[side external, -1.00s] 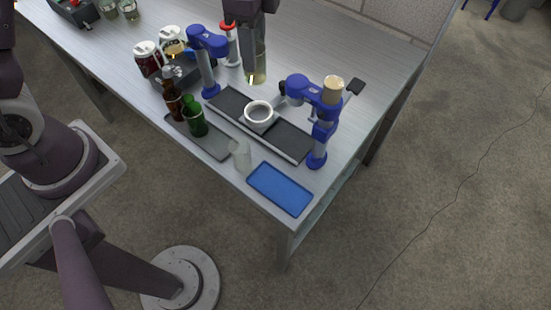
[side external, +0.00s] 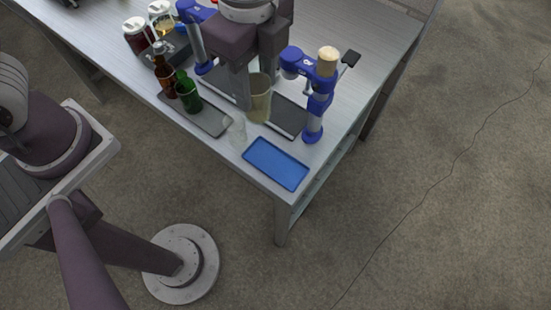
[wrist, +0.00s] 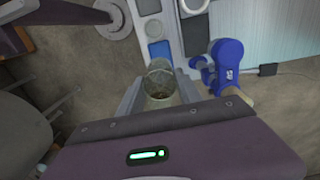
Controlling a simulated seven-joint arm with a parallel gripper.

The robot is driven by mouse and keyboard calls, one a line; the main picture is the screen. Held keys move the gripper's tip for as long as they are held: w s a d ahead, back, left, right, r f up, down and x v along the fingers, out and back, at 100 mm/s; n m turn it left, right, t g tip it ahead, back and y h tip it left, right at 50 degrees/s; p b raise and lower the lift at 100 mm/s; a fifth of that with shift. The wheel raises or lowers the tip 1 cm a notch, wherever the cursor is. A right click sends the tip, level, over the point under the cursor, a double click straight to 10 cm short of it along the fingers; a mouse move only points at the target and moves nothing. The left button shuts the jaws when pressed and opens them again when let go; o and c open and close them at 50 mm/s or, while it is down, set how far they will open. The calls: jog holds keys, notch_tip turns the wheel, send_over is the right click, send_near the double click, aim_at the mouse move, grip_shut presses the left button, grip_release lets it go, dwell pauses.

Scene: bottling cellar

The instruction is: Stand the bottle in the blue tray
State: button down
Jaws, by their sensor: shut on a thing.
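My gripper (side external: 257,90) is shut on a clear, yellowish glass vessel (side external: 260,108), held upright over the dark strip. Whether it is the bottle I cannot tell for sure; its upper part is hidden between the fingers. In the wrist view the round glass (wrist: 160,88) sits between the fingers, with something brownish inside. The blue tray (side external: 275,164) lies flat and empty near the table's front corner, apart from the held glass. It also shows just beyond the held glass in the wrist view (wrist: 160,49).
A clear glass (side external: 237,131) stands between the held vessel and the grey tray (side external: 211,121). A brown bottle (side external: 165,78) and green bottle (side external: 188,97) stand at that tray. A blue clamp stand (side external: 317,100) rises close right. Dark strip (side external: 288,118) lies below.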

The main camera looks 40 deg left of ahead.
notch_tip(320, 180, down, 15)
jog(key=shift+r, duration=0.2)
jog(key=c, duration=0.8)
grip_release()
jog(key=shift+f, duration=0.1)
